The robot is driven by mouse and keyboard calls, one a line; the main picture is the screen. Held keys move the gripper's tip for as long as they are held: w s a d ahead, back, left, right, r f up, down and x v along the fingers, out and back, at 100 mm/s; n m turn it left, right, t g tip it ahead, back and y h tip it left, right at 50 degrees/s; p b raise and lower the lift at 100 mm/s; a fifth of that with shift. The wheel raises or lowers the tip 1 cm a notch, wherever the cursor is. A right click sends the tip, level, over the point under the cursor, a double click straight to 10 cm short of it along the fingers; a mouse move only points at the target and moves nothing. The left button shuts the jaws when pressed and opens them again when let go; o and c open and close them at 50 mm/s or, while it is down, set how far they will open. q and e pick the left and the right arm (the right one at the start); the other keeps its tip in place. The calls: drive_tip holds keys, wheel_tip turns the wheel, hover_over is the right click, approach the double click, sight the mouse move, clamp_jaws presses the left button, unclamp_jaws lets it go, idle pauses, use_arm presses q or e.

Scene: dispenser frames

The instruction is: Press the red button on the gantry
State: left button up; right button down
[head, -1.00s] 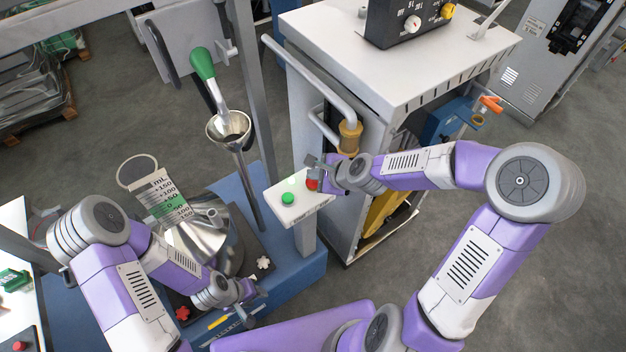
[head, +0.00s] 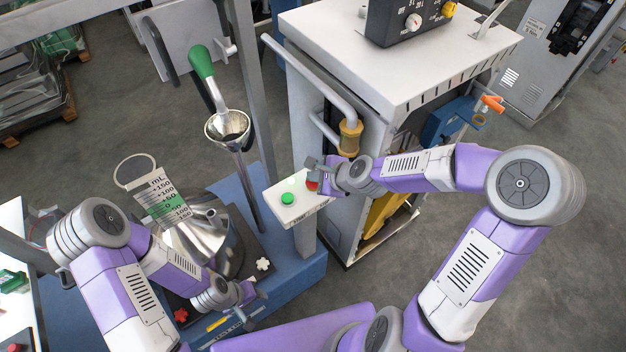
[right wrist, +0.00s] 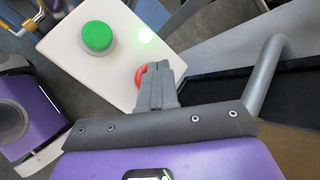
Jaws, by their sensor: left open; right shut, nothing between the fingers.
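The red button (head: 312,185) sits on a small white panel (head: 291,216) on the gantry post, mostly hidden behind my right gripper. In the right wrist view the red button (right wrist: 140,76) shows as a red edge beside the shut fingertips. My right gripper (head: 316,172) is shut and empty, its tips over the red button; I cannot tell whether they touch or press it. A green button (head: 288,198) is on the same panel, with a lit pale green spot between the two. My left gripper (head: 250,302) is open and empty, low at the front left by the blue base.
A steel vessel (head: 209,245) stands on the blue base (head: 306,270). A white cabinet (head: 318,36) with a pipe handle stands close behind my right gripper.

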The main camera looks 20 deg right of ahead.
sight(315, 184)
drive_tip(key=shift+f, duration=0.2)
idle(0.5)
drive_tip(key=shift+r+p, duration=0.5)
drive_tip(key=shift+r, duration=0.4)
wheel_tip(315, 184, up, 5)
drive_tip(key=p, duration=0.4)
drive_tip(key=shift+s+f, duration=0.1)
idle(0.6)
